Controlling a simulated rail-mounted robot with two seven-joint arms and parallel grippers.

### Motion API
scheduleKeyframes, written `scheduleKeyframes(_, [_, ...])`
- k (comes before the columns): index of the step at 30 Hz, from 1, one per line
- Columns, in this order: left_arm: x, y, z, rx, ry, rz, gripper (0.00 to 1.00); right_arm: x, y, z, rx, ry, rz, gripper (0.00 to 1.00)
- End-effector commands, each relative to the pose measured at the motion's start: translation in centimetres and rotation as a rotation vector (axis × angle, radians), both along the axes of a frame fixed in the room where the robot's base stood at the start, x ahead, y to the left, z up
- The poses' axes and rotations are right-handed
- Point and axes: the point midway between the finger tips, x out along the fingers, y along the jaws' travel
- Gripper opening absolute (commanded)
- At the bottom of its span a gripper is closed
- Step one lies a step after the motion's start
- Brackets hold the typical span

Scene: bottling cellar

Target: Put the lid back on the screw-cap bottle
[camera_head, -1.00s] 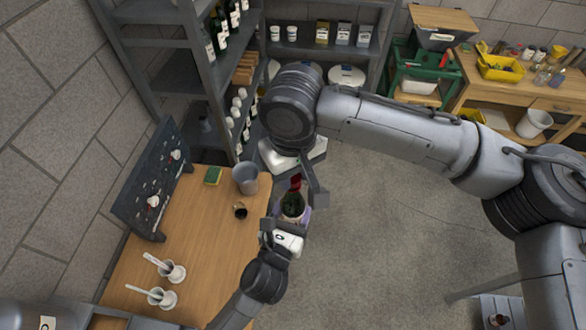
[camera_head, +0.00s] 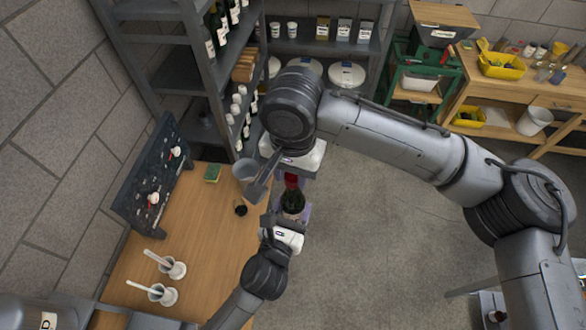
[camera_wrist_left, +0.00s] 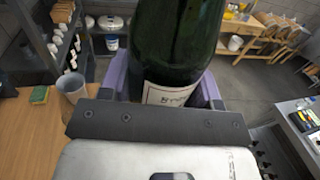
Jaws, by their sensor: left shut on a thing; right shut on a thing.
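The dark green bottle (camera_head: 292,203) stands upright just past the table's right edge. In the left wrist view the bottle (camera_wrist_left: 178,45) shows its white label, with purple finger pads on both sides. My left gripper (camera_head: 294,214) is shut around its body. A red lid (camera_head: 291,181) is at the top of the bottle's neck. My right gripper (camera_head: 289,178) is above it, pointing down and shut on the lid. The right wrist hides part of the lid; I cannot tell whether it is seated on the thread. The bottle's mouth is hidden.
On the wooden table (camera_head: 205,235) are a grey cup (camera_head: 246,171), a small dark object (camera_head: 240,208), a green-yellow sponge (camera_head: 212,173) and two white mortars (camera_head: 174,269). A dark pegboard (camera_head: 150,185) stands at its left edge. Shelves (camera_head: 180,75) rise behind.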

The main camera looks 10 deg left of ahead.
Motion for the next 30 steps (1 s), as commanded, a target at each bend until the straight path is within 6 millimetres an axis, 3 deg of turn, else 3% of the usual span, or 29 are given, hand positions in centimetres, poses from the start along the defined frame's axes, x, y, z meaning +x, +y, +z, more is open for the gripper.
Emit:
scheduleKeyframes(18, [0.01,0.04,0.04,-0.001,-0.001,0.001,0.00,0.01,0.13,-0.11,-0.001,0.002,-1.209,0.11])
scheduleKeyframes(24, [0.02,0.05,0.04,-0.001,0.000,0.001,0.00,0.07,0.07,-0.07,-0.001,0.001,-1.375,0.11])
scheduleKeyframes(30, [0.02,0.05,0.03,-0.001,0.000,0.001,0.00,0.08,0.05,-0.06,-0.001,0.000,-1.389,0.11])
